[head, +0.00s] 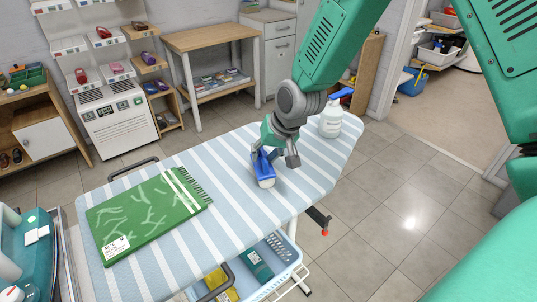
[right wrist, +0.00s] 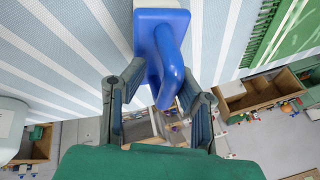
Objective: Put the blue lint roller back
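The blue lint roller (head: 264,170), with a pale flat head, is on the striped ironing board (head: 236,222), near its middle. In the right wrist view its blue handle (right wrist: 166,62) points toward the camera. My right gripper (head: 275,156) comes down over it, with the handle between its fingers. In the right wrist view the gripper (right wrist: 164,72) looks open, one finger on each side of the handle, close to it. Whether a fingertip touches it is hard to tell. My left gripper is out of view.
A folded green towel (head: 145,215) lies left on the board. A white spray bottle (head: 330,120) with a blue top stands at its far right end. A light-blue basket (head: 270,262) sits under the board. A wooden table (head: 210,38) and shelves stand behind.

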